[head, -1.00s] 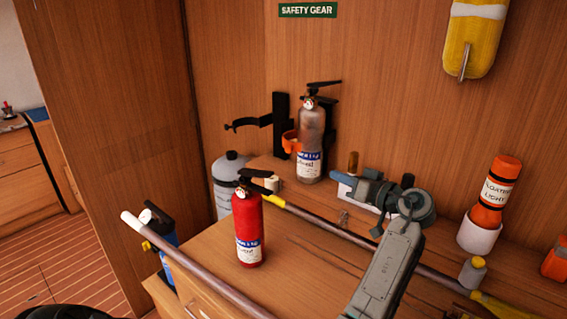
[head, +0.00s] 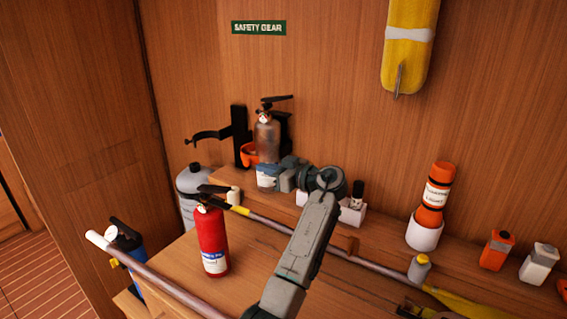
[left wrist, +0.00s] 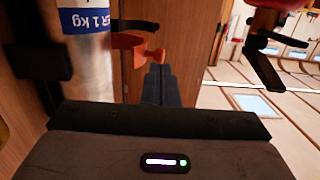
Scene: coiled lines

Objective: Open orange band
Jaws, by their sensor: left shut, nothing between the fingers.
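The orange band (head: 247,154) sits on the wall bracket beside the worn grey extinguisher (head: 267,138). In the left wrist view the shut fingers (left wrist: 159,85) point at the orange band (left wrist: 150,53). Their tips look close below it; I cannot tell whether they touch. The grey extinguisher (left wrist: 95,75) stands left of the fingers there. My right gripper is not in view.
A red extinguisher (head: 212,240) stands on the counter left of my arm. An empty black bracket arm (head: 208,134) juts from the wall. A long pole (head: 290,236) crosses the counter. An orange floating light (head: 435,195) stands at right.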

